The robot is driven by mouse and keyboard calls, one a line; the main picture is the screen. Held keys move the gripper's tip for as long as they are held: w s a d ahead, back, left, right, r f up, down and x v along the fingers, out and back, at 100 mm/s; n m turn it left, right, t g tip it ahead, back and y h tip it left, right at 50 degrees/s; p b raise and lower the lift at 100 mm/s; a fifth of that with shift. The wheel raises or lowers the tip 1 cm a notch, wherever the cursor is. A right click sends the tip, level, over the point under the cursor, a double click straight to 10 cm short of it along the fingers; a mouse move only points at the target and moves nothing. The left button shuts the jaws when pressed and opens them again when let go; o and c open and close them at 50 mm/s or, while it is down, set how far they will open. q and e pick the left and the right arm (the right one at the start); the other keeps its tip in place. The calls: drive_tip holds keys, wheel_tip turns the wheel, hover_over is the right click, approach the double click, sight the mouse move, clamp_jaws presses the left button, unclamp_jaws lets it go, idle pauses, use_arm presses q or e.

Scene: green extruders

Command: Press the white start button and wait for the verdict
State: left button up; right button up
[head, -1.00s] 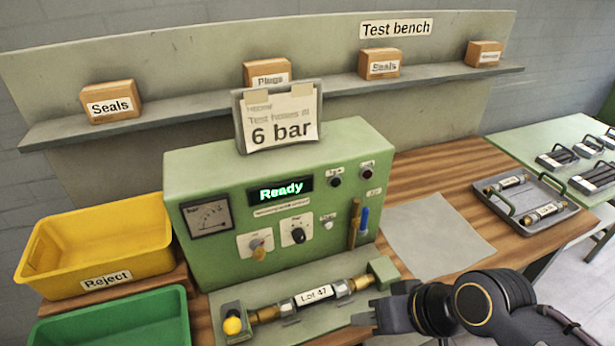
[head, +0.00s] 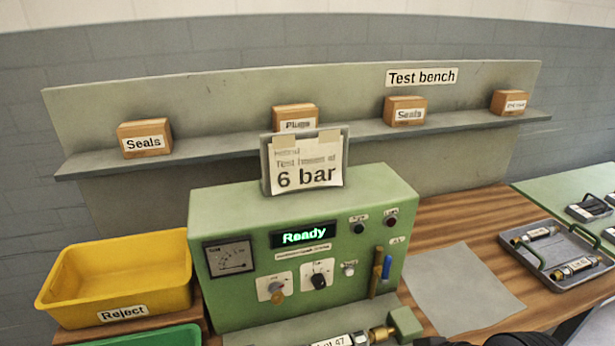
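The green tester (head: 300,205) stands on the bench with its display (head: 303,236) lit "Ready". A small white button (head: 348,268) sits on its front panel, right of the black knob (head: 319,281); its label is too blurred to read. Nothing touches the button. A hose labelled Lot 47 (head: 335,342) lies in the fixture in front of the tester, mostly cut off by the bottom edge. Only a dark sliver of my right arm (head: 500,340) shows at the bottom edge, and its fingertips cannot be made out. My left gripper is out of view.
A yellow Reject bin (head: 125,312) and a green bin (head: 160,338) stand at the left. A grey mat (head: 462,290) lies right of the tester, with a tray (head: 560,262) of hoses beyond. A blue-handled valve (head: 386,267) sticks out near the button.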

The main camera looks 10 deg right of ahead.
drive_tip(key=shift+c, duration=0.5)
clamp_jaws()
idle(1.1)
